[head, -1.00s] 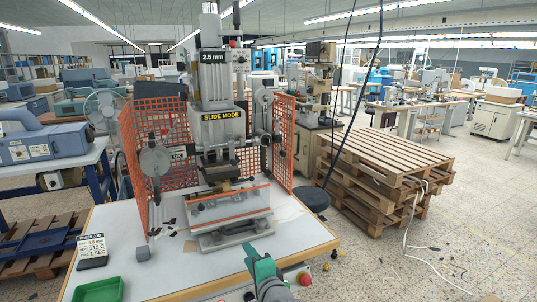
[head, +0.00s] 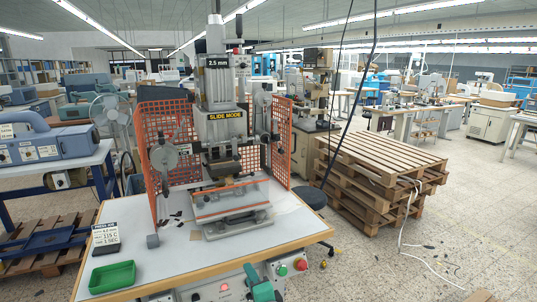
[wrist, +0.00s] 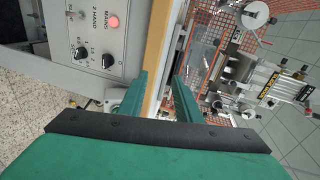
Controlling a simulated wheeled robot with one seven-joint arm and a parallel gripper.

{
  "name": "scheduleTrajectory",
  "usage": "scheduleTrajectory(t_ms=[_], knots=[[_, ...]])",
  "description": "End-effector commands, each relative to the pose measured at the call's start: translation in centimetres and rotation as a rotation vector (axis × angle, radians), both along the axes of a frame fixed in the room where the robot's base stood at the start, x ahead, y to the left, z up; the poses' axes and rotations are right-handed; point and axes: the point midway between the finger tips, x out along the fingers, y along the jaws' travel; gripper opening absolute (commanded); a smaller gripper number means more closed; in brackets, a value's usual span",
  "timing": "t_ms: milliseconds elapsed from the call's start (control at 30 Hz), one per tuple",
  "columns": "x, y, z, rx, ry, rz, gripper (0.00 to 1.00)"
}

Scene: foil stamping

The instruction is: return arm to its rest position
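My gripper (wrist: 158,98) shows in the wrist view with its two green fingers apart and nothing between them. The orange-brown table edge lies beyond the gap. In the head view a green part of my arm shows at the bottom edge, in front of the table; its fingertips cannot be made out there. The foil stamping press (head: 222,125) stands on the white table (head: 165,262), apart from my arm. The press also shows at the right of the wrist view (wrist: 275,85).
Orange mesh guards (head: 163,140) flank the press. A green tray (head: 112,277) and a sign (head: 106,238) are at the table's left. The front panel carries a red button (head: 301,265). Stacked pallets (head: 380,175) stand to the right, with a cable (head: 404,225) on the floor.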

Motion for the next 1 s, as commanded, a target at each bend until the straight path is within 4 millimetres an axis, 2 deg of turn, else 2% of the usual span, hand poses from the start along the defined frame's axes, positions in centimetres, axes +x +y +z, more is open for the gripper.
scheduleTrajectory(t_ms=[267,367,500,700,1000], knots=[[-3.1,-1.1,-4.9,-0.094,-0.015,-0.039,0.31],[-5.1,-1.7,-7.4,-0.152,-0.025,-0.058,0.31],[-8.8,-2.6,-11.1,-0.257,-0.042,-0.084,0.31],[-14.7,-3.7,-15.2,-0.419,-0.066,-0.111,0.31],[-24.2,-5.0,-18.9,-0.675,-0.100,-0.121,0.31]])
